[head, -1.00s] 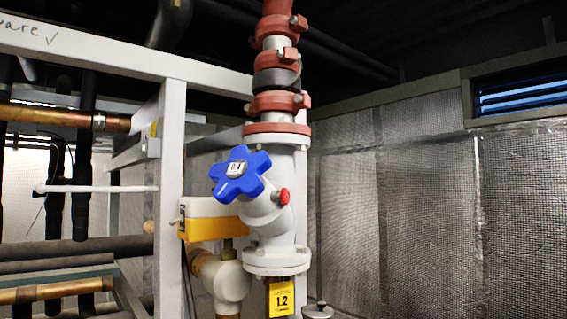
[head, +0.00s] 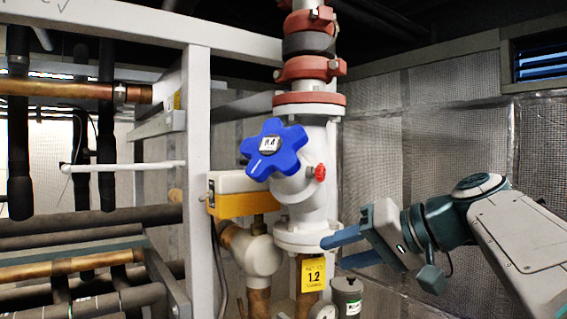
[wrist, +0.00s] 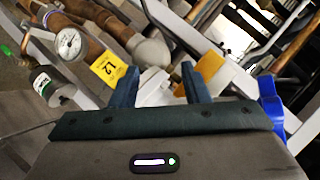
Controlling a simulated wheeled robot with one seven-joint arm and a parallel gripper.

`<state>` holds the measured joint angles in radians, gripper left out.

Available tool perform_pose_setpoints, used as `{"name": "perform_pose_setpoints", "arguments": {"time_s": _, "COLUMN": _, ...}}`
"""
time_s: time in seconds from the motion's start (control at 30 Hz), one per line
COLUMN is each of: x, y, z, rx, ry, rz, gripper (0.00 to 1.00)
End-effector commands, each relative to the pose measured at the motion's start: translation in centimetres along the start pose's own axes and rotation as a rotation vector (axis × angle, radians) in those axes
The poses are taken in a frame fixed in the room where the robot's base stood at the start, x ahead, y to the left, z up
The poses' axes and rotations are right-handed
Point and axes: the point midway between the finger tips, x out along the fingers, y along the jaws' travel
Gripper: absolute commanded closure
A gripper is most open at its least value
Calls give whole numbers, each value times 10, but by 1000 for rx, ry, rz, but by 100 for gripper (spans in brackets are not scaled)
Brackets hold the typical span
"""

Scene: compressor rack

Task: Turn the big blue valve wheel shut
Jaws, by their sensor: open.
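The big blue valve wheel (head: 274,149) is a lobed handle on the angled bonnet of the white valve body (head: 306,200), left of centre in the head view. In the wrist view the blue wheel (wrist: 270,103) shows at the right edge, partly hidden behind my gripper's housing. My gripper (head: 332,252) is in the head view, below and to the right of the wheel, with its two blue fingers apart and nothing seen between them. In the wrist view my gripper's fingers (wrist: 158,88) are also apart, with the white pipework beyond them. It does not touch the wheel.
A small red knob (head: 320,172) sticks out beside the wheel. A yellow-and-white box (head: 240,195) and a white frame post (head: 196,150) stand left. A gauge (wrist: 69,43) shows in the wrist view.

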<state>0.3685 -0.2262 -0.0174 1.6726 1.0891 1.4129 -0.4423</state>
Motion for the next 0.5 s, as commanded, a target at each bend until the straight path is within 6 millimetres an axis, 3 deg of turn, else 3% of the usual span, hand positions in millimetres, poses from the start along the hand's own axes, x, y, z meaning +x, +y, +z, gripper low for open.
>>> {"name": "perform_pose_setpoints", "arguments": {"time_s": 0.03, "x": -19, "y": -21, "z": -28, "rx": -47, "ry": 49, "rz": -72, "gripper": 58}}
{"name": "perform_pose_setpoints", "arguments": {"time_s": 0.2, "x": -70, "y": -78, "z": -80, "rx": -225, "ry": 165, "rz": -279, "gripper": 58}}
{"name": "perform_pose_setpoints", "arguments": {"time_s": 0.37, "x": -100, "y": -107, "z": -98, "rx": -337, "ry": 222, "rz": -380, "gripper": 58}}
{"name": "perform_pose_setpoints", "arguments": {"time_s": 0.5, "x": -103, "y": -118, "z": -102, "rx": -369, "ry": 235, "rz": -408, "gripper": 58}}
